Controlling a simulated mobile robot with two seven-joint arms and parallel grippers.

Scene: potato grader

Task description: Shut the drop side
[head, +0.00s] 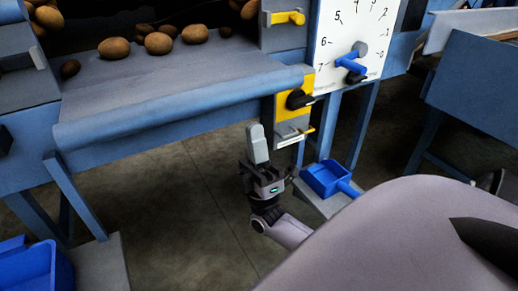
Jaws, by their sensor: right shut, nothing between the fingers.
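The part that looks like the drop side is a grey-blue panel (175,80) with a thick rounded front lip, at the upper left. It lies folded outward, sloping toward me, with potatoes behind it. Its hinge and any catch are not clear to me. My right gripper (257,145) points up, shut and empty, below and in front of the panel's right end. It stands apart from the panel, left of the yellow and grey switch plates. My left gripper is not in view.
Several potatoes (158,43) lie at the back. Right of the panel are a black knob (298,99), a yellow lever (285,17) and a numbered dial (350,30) with a blue handle. A blue scoop (325,178) sits lower right. Floor (170,200) below is clear.

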